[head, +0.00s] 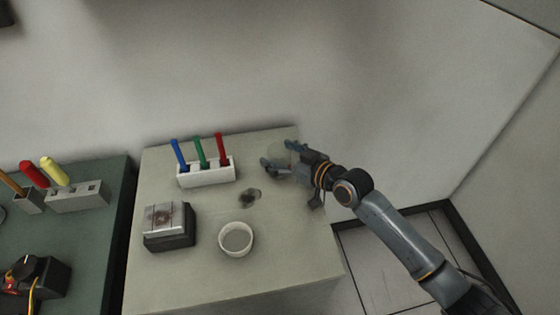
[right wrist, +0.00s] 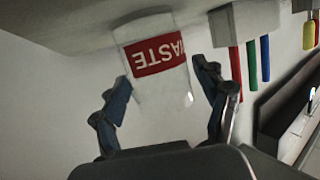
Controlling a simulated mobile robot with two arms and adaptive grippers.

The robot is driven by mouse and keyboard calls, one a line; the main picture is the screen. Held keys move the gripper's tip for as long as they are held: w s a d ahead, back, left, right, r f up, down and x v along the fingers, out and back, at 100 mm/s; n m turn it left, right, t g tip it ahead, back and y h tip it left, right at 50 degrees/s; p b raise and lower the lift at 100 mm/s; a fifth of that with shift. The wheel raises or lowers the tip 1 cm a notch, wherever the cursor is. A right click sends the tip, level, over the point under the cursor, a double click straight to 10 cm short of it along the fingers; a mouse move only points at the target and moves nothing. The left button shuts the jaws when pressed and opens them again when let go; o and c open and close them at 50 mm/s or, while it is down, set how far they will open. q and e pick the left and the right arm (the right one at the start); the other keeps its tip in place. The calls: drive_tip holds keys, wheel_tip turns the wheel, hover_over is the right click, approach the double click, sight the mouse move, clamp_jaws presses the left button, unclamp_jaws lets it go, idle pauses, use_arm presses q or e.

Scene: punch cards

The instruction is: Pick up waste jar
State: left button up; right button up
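The waste jar is a clear container with a red label (right wrist: 158,54) reading WASTE, upside down in the right wrist view. In the head view the jar (head: 279,153) is a faint, see-through shape at the back right of the pale table, partly hidden by my right gripper. My right gripper (head: 268,154) is at the jar, coming from the right. In the right wrist view its two fingers (right wrist: 164,76) are spread on either side of the jar, with a small gap at the right finger. Contact at the left finger cannot be told. My left gripper is not in view.
A white rack (head: 207,174) with blue, green and red pens stands left of the jar. A dark smudge (head: 250,197), a white bowl (head: 236,239) and a metal-topped block (head: 166,224) are nearer the front. The wall is close behind; a green table (head: 85,225) is left.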

drive_tip(key=c, duration=0.9)
